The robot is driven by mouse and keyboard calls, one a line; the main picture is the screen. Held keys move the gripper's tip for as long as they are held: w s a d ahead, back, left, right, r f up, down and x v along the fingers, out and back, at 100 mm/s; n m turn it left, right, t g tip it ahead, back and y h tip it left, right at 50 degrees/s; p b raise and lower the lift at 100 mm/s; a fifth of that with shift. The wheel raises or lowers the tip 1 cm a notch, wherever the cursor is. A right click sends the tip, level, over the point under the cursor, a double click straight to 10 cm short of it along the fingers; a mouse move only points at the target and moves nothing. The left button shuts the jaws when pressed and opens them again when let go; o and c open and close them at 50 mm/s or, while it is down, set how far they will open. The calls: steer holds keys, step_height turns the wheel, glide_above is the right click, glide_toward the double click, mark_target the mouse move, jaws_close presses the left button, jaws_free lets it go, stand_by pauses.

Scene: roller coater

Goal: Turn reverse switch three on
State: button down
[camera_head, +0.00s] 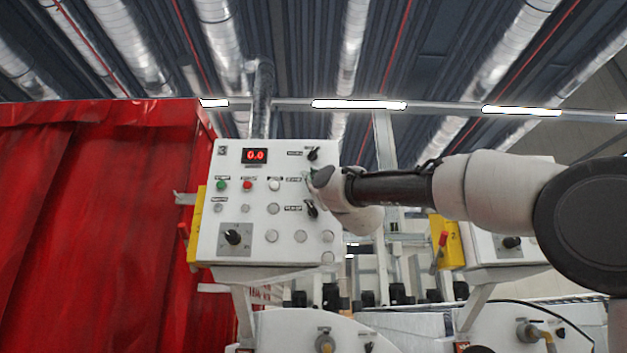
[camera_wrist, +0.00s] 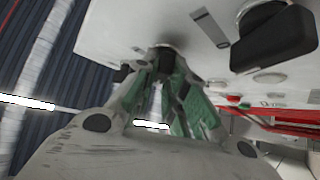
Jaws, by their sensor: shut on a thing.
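The white control panel (camera_head: 258,205) marked "3" fills the middle of the head view, with a red 0.0 display. My gripper (camera_head: 312,180) is at its right edge, between an upper black rotary switch (camera_head: 313,154) and a lower one (camera_head: 312,208). In the wrist view my gripper (camera_wrist: 163,80) has its green-padded fingers closed together on a small dark switch knob (camera_wrist: 165,48) at the panel face. The fingers hide most of this knob and its setting. A larger black knob (camera_wrist: 275,38) sits beside it. The panel's small labels are too blurred to read.
Green (camera_head: 221,185), red (camera_head: 247,185) and white (camera_head: 274,184) buttons lie left of my gripper. A black selector (camera_head: 233,237) is at the lower left. A red curtain (camera_head: 90,220) stands left of the panel. A second panel (camera_head: 510,250) is partly behind my arm.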

steer(key=shift+m, duration=0.3)
steer(key=shift+a+f+m+h, duration=0.1)
steer(key=shift+a+m+h, duration=0.05)
steer(key=shift+m+h, duration=5.8)
steer(key=shift+a+m+h, duration=0.15)
steer(key=shift+m+h, duration=5.1)
steer(key=shift+m, duration=1.7)
steer(key=c, duration=1.5)
jaws_free()
steer(key=shift+o, duration=0.2)
